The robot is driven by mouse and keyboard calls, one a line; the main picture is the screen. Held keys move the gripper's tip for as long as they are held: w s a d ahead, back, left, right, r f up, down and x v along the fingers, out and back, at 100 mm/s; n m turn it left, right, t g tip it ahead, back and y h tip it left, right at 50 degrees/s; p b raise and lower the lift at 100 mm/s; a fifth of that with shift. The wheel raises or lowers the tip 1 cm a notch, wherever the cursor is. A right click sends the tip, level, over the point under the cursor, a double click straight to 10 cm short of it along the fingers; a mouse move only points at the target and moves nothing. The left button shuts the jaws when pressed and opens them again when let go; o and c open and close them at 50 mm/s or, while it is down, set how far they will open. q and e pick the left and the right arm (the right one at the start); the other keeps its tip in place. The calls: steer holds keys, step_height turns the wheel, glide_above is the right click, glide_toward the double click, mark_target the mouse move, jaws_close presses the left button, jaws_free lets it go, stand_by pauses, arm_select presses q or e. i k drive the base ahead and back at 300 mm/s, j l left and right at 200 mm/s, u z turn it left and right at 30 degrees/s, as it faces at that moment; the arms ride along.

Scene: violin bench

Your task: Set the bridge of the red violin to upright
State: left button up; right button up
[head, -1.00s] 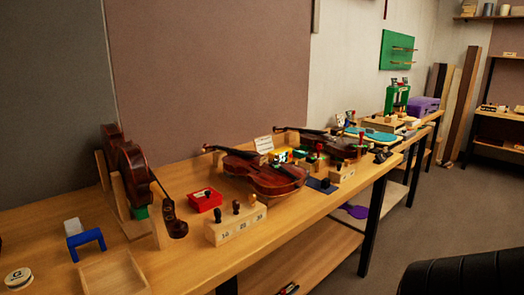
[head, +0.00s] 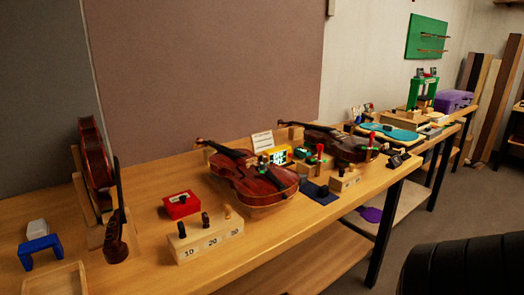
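A red-brown violin (head: 252,180) lies on its back near the middle of the wooden bench, its neck toward the back left. A second, darker violin (head: 335,143) lies further right. A third red violin (head: 95,152) stands on edge in a wooden stand at the left. The frames do not show clearly which one is the red violin of the task. The bridges are too small to make out. Neither of my grippers is in view.
A numbered wooden block with pegs (head: 205,238), a red box (head: 181,204), a blue bracket (head: 40,252) and a shallow wooden tray (head: 58,281) sit on the left part. A dark blue pad (head: 318,193) lies right of the middle violin. The front edge is mostly clear.

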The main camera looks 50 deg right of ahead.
mark_target(254, 159)
steer(key=l, duration=0.75)
steer(key=k+l, duration=0.1)
steer(key=l, duration=0.65)
